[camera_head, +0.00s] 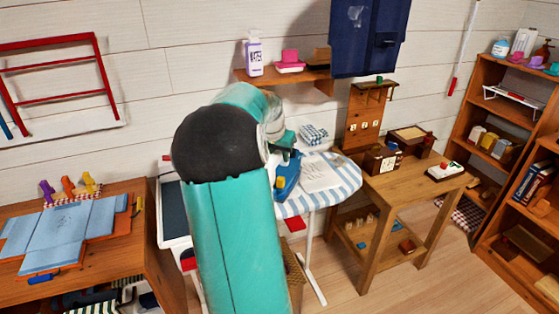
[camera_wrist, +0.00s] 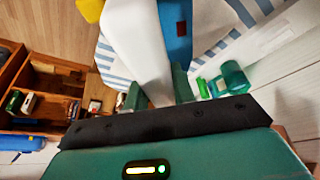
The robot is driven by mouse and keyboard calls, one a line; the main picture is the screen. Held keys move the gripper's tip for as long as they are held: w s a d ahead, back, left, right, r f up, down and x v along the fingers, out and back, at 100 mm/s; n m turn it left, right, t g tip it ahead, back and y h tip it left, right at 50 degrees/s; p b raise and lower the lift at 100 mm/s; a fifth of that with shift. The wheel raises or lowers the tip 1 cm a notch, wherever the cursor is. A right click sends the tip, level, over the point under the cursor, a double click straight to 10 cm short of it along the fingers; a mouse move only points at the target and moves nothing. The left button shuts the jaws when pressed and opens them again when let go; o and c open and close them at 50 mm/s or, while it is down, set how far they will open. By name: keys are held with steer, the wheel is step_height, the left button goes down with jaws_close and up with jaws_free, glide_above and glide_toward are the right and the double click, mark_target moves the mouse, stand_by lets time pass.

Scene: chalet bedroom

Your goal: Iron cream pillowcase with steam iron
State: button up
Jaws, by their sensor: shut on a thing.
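The ironing board (camera_head: 345,180) has a blue-and-white striped cover. The cream pillowcase (camera_head: 320,172) lies flat on it, right of the blue steam iron (camera_head: 290,172). My gripper (camera_head: 285,150) is at the top of the iron, partly hidden by my arm. In the wrist view my gripper (camera_wrist: 158,92) is shut on a long white part, which looks like the iron's handle, with the iron's blue body (camera_wrist: 174,32) beside it. Striped cover shows around it. My arm hides the board's left part in the head view. I cannot tell whether the iron touches the board.
A wooden table (camera_head: 430,192) with boxes stands right of the board. A wall shelf (camera_head: 300,76) holds a lilac bottle (camera_head: 254,54). A wooden desk (camera_head: 100,255) with blue cloth (camera_head: 60,235) is at left. A bookshelf (camera_head: 490,130) stands far right. A checked folded cloth (camera_head: 313,134) sits behind the pillowcase.

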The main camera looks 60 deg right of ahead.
steer(key=shift+r, duration=1.3)
steer(key=shift+s, duration=0.15)
